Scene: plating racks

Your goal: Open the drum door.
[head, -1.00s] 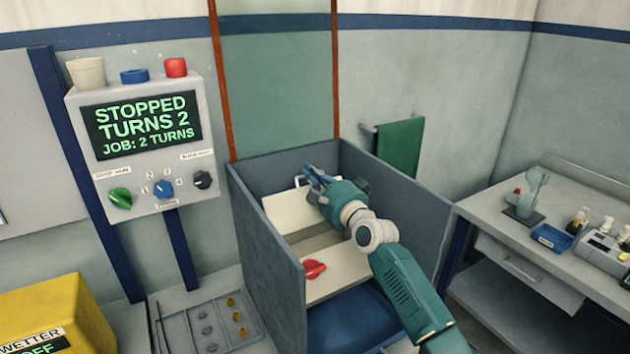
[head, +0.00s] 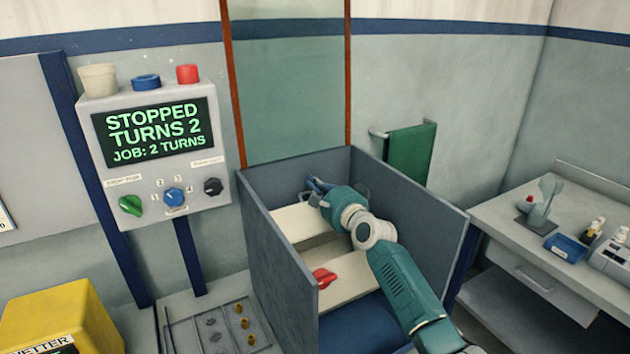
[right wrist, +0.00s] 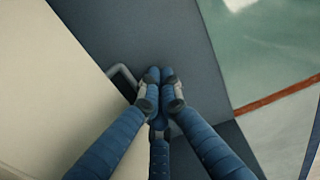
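The drum sits in a blue-grey tub (head: 285,290). Its cream upper panel (head: 300,222), apparently the door, shows at the tub's far side; I cannot tell how far open it is. A grey bracket handle (right wrist: 122,76) stands on the cream surface in the right wrist view. My right gripper (head: 316,186) reaches into the tub at the panel's far edge. In the wrist view its blue fingertips (right wrist: 160,76) are together, to the right of the handle, with nothing visible between them. A red knob (head: 324,278) sits on the lower cream panel (head: 355,275). My left gripper is out of view.
The tub's side walls rise close around my right arm. A control panel (head: 217,110) reading "STOPPED TURNS 2" stands left. A green cloth (head: 410,153) hangs behind. A bench (head: 520,240) with small items is right, a yellow box (head: 60,315) lower left.

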